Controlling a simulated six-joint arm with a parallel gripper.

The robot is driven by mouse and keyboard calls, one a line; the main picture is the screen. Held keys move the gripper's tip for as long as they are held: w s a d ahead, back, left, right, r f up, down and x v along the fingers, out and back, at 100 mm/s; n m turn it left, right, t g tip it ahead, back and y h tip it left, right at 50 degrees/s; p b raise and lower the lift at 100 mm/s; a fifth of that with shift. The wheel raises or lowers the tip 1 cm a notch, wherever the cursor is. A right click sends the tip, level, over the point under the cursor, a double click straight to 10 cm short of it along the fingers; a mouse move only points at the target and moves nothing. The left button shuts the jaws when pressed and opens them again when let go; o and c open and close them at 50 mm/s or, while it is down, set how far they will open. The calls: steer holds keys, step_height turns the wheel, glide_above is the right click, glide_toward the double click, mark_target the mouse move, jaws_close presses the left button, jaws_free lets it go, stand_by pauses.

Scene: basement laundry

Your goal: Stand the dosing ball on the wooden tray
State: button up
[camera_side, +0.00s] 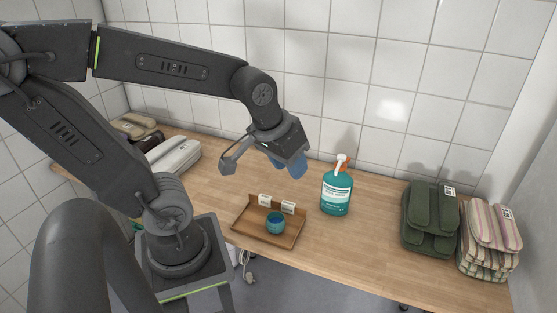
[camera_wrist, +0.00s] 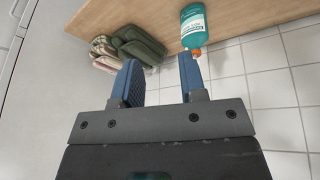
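The dosing ball (camera_side: 276,223) is a small teal cup-like piece with a darker opening at its top. In the side view it sits on the wooden tray (camera_side: 251,222), right of the tray's middle, and looks upright. My gripper (camera_side: 288,166) is above and behind the tray, apart from the ball, with its blue fingers tilted down to the right. In the wrist view my gripper (camera_wrist: 161,82) has its two fingers spread with nothing between them. The tray is not visible in the wrist view, and I cannot make out the ball there.
A teal pump bottle (camera_side: 336,191) with a white and orange top stands right of the tray. Dark green folded cloths (camera_side: 430,219) and striped folded cloths (camera_side: 489,237) are at the right end. Two white labels are at the tray's back edge. Bare wooden table lies between bottle and cloths.

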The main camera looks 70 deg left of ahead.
steer(key=s+d+r+m+t, duration=0.1)
steer(key=s+d+r+m, duration=0.2)
steer(key=m, duration=0.1)
steer(key=shift+s+d+r+h, duration=0.15)
steer(key=shift+s+r+h, duration=0.05)
steer(key=shift+h, duration=0.1)
steer(key=shift+c, duration=0.2)
stand_by(0.7)
